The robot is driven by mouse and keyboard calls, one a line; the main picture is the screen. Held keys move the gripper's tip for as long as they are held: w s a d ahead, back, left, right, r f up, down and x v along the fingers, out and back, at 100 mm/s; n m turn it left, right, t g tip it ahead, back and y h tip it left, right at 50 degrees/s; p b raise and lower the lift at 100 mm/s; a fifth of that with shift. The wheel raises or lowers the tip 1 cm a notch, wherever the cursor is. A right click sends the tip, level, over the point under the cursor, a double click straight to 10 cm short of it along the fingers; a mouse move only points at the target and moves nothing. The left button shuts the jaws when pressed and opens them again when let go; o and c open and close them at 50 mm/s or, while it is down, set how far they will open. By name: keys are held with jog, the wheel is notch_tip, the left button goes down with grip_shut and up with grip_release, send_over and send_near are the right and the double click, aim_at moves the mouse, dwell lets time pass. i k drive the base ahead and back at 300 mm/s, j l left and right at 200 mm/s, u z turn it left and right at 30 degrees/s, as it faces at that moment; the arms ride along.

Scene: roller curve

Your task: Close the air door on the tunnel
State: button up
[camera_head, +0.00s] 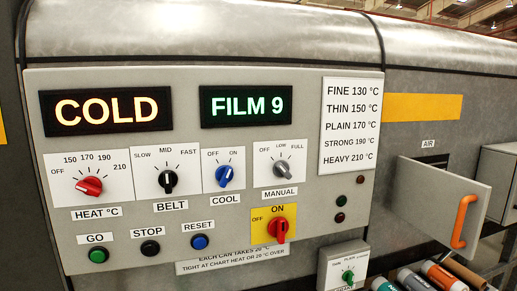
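The air door (428,200) is a light grey panel on the right of the tunnel (440,135), below a label that reads AIR (428,143). It stands open, swung out from the tunnel wall at an angle. A dark strip of the opening (436,160) shows above and behind it. An orange bar handle (464,222) is fixed upright near the door's right edge. My gripper is not in view, and nothing touches the door or handle.
A control panel (232,110) with knobs, buttons and lit COLD and FILM 9 displays fills the left and middle. A small box with a green knob (347,277) sits low, left of the door. Several coloured rolls (440,276) lie below the door. A grey box (500,165) stands at the right edge.

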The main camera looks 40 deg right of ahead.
aim_at(451, 208)
jog(key=z, duration=2.45)
jog(key=i+j+z, duration=0.15)
jog(key=z, duration=0.2)
jog(key=i+j+z, duration=0.1)
jog(key=j+z, duration=0.3)
